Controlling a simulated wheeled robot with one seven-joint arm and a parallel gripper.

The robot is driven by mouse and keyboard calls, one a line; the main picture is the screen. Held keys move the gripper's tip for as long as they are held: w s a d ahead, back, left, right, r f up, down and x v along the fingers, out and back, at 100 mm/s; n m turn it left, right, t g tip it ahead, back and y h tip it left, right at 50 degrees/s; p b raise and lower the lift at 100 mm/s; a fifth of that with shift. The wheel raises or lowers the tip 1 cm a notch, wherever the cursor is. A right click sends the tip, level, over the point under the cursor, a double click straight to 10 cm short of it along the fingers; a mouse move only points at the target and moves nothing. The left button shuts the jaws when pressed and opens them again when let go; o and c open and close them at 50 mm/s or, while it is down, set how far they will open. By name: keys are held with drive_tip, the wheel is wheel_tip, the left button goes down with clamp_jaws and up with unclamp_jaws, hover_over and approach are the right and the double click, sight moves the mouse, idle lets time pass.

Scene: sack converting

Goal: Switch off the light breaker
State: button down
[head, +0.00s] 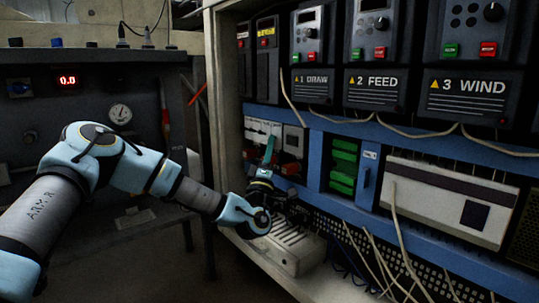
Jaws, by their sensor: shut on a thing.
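A row of white breakers (262,128) sits in the upper left of the open cabinet's blue-framed panel, with red parts (290,168) below it. I cannot tell which one is the light breaker. My gripper (290,209) is small and dark at the end of my light blue and grey arm, low in front of this left part of the panel. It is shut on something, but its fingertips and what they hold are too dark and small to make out. A light blue upright piece (268,150) stands above my wrist and partly covers the breakers.
Green blocks (343,165) and a white unit (450,197) fill the panel to the right. Drive units labelled DRAW, FEED and WIND (466,95) hang above. A pale ribbed box (290,248) lies below my gripper. Loose cables (398,235) hang in front at the lower right.

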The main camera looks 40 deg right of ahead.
drive_tip(key=shift+f+n+t, duration=0.1)
drive_tip(key=shift+n+t, duration=0.2)
drive_tip(key=c, duration=1.2)
unclamp_jaws()
drive_tip(key=shift+o, duration=0.2)
drive_tip(key=p+v, duration=0.3)
drive_tip(key=v, duration=0.7)
drive_tip(key=shift+a+f, duration=0.25)
drive_tip(key=shift+f, duration=0.1)
drive_tip(key=shift+s+r, duration=0.1)
